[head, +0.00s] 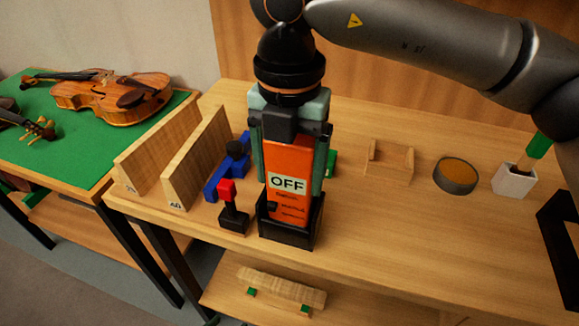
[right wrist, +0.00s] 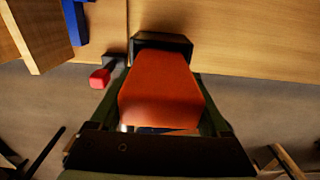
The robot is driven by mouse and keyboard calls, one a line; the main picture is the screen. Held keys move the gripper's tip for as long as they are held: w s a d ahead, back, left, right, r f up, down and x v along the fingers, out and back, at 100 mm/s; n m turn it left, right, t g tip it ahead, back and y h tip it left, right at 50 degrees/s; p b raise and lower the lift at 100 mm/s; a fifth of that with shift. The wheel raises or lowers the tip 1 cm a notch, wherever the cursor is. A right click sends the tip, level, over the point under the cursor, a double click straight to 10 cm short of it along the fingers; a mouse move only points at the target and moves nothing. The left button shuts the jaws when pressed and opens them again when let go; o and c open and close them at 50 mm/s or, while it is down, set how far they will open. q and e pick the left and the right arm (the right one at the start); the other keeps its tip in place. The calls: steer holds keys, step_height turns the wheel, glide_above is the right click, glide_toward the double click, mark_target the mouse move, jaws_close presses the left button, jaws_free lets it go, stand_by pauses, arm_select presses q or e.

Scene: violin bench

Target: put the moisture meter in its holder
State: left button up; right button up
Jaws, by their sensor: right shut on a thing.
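The moisture meter (head: 288,165) is an orange box with a white panel reading OFF. It stands upright with its lower end inside the black holder (head: 292,236) on the bench. My right gripper (head: 291,140) is above and around it, shut on the meter's sides, with the fingers pointing down. In the right wrist view the orange meter (right wrist: 160,95) lies between the two fingers, and the dark holder (right wrist: 162,40) surrounds its far end. Whether the meter rests on the holder's floor is hidden. My left gripper is not in view.
A red-topped black stand (head: 232,215) is close left of the holder. A blue tool (head: 225,178) and wooden wedge stands (head: 193,160) are farther left. A wooden box (head: 388,165), round tin (head: 456,176) and white pot (head: 514,181) stand right.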

steer(key=o, duration=1.5)
steer(key=shift+f, duration=0.1)
